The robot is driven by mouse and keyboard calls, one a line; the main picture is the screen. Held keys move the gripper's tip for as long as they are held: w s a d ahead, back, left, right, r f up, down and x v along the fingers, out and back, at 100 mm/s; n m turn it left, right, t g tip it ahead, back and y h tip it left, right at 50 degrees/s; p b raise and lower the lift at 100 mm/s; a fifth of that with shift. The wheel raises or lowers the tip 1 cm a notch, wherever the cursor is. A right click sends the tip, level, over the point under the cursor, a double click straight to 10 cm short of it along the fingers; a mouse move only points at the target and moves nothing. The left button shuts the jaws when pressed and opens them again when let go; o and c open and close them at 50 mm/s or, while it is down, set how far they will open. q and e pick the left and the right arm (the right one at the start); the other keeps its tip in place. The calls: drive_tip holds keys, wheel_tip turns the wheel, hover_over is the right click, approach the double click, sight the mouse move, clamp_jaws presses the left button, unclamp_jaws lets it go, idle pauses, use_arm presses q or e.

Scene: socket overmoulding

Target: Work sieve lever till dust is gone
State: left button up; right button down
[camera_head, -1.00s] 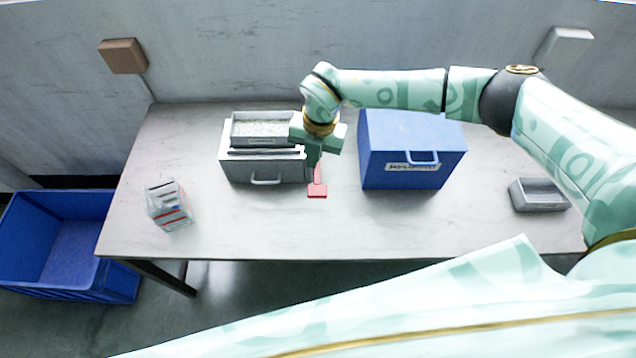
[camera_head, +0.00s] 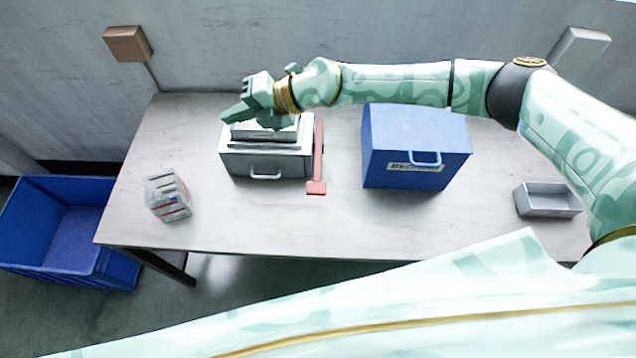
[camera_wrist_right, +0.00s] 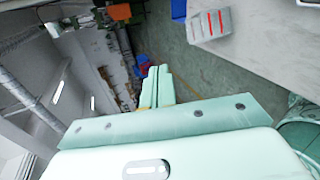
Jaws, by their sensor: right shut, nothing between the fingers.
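The sieve (camera_head: 300,165) is a light grey box with a handle on its front, standing on the table left of centre. Its tray on top (camera_head: 285,136) is mostly hidden by my right gripper. The red lever (camera_head: 317,170) runs along the sieve's right side, its flat end toward the table front. My right gripper (camera_head: 232,115) is above the sieve's back left, pointing left, away from the lever. In the right wrist view its fingers (camera_wrist_right: 157,72) lie together with nothing between them. Dust inside the tray cannot be seen now. My left gripper is not in view.
A blue box (camera_head: 385,170) with a label and handle stands right of the lever. A small grey tray (camera_head: 548,210) lies at the right. A striped carton (camera_head: 167,196) stands at the left. A blue crate (camera_head: 115,270) is on the floor. The table's front is clear.

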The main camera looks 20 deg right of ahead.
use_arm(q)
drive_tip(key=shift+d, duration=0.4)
use_arm(e)
drive_tip(key=shift+w+d+r+m+t+y, duration=0.15)
drive_tip(key=shift+w+r+m+t, duration=0.25)
drive_tip(key=shift+w+r+t, duration=0.35)
drive_tip(key=shift+w+d+r+m+t+y, duration=0.15)
drive_tip(key=shift+w+r+m+t, duration=0.35)
drive_tip(key=shift+w, duration=0.35)
drive_tip(key=shift+a, duration=0.1)
